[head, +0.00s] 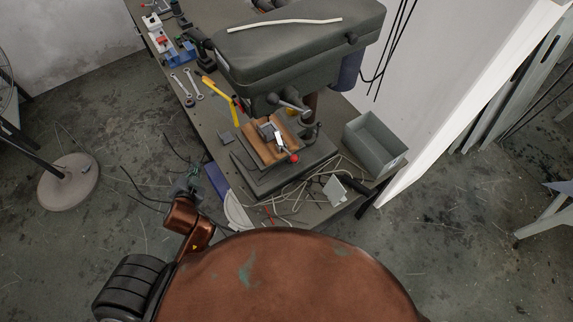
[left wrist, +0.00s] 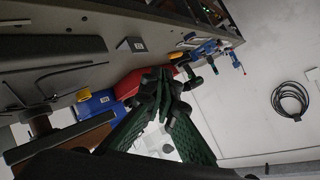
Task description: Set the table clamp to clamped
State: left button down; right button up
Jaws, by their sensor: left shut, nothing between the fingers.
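The table clamp (head: 279,142) is a small metal clamp with a red-tipped lever (head: 294,158). It sits on a brown wooden block (head: 258,152) on the drill press table; whether it is clamped is too small to tell. My left gripper (head: 190,182) is below and left of the clamp, near the bench's edge, and well apart from it. In the left wrist view its green fingers (left wrist: 166,92) meet at the tips and hold nothing. The clamp cannot be made out in that view. My right gripper is not in view.
The drill press head (head: 300,45) overhangs the clamp. A grey bin (head: 374,144) stands to its right, and loose cables (head: 290,195) lie in front. Two wrenches (head: 186,86) and a yellow tool (head: 219,90) lie to the left. A blue bin (left wrist: 98,103) shows in the left wrist view.

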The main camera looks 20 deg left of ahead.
pick_arm(q)
jog(key=w+d+r+m+t+h, duration=0.1)
jog(key=w+d+r+m+t, duration=0.15)
jog(key=r, duration=0.45)
jog(key=w+d+r+m+t+h, duration=0.1)
jog(key=w+r+m+t, duration=0.3)
jog(key=r, duration=0.3)
jog(key=d+r+m+h, duration=0.2)
jog(key=d+m+h, duration=0.2)
jog(key=d+m, duration=0.1)
jog(key=d+r+m+h, duration=0.2)
jog(key=d+m+h, duration=0.2)
jog(key=d+m, duration=0.1)
jog(key=d+r+m+h, duration=0.2)
jog(key=d+m+h, duration=0.2)
jog(key=d+m, duration=0.1)
jog(key=shift+s+d+r+m+g, duration=0.1)
jog(key=shift+r+m+g, duration=0.25)
jog(key=shift+m, duration=0.1)
jog(key=s+d+f+m+g+h, duration=0.1)
jog(key=s+d+f+m+g, duration=0.2)
jog(key=s+f+m+g, duration=0.1)
jog(key=s+d+f+m+g+h, duration=0.1)
jog(key=s+d+f+m+g, duration=0.2)
jog(key=f+m+g, duration=0.4)
jog(key=shift+s+d+f+m+h, duration=0.4)
jog(key=shift+f+m, duration=0.3)
jog(key=shift+m, duration=0.1)
jog(key=shift+w, duration=0.1)
